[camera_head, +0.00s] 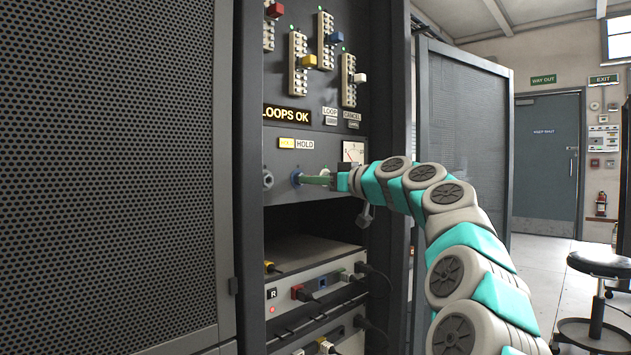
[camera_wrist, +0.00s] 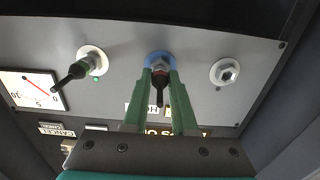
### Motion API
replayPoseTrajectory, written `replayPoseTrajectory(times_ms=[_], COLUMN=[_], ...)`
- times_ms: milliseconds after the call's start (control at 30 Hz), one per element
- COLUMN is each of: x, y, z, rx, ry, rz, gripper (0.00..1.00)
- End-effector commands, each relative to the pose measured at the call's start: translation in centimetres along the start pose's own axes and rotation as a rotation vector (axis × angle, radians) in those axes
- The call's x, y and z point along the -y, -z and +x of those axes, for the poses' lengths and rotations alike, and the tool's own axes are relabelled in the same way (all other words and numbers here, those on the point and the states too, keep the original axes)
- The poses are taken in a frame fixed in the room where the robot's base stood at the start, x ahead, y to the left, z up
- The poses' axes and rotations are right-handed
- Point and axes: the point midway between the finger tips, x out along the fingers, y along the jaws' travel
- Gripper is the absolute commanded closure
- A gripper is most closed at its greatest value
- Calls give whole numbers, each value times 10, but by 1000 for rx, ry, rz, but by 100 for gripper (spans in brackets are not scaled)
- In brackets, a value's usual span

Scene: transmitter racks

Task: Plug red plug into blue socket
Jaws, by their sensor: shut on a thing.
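My gripper (camera_head: 308,180) is well above both, at the upper panel beside a blue collar (camera_head: 296,178).
A perforated rack door (camera_head: 110,170) stands at left. Open floor is at right, with a stool (camera_head: 598,265).

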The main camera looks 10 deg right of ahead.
Motion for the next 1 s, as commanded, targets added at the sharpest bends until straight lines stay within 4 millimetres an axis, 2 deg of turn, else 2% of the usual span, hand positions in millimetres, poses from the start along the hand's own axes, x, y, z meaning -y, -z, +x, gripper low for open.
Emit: replayPoseTrajectory(times_ms=[233,267,567,1000], x=[0,0,0,0], y=[0,0,0,0], z=[5,5,4,-3], rx=[0,0,0,-1], ry=[0,0,0,0], rz=[0,0,0,1], gripper=[100,72,40,40])
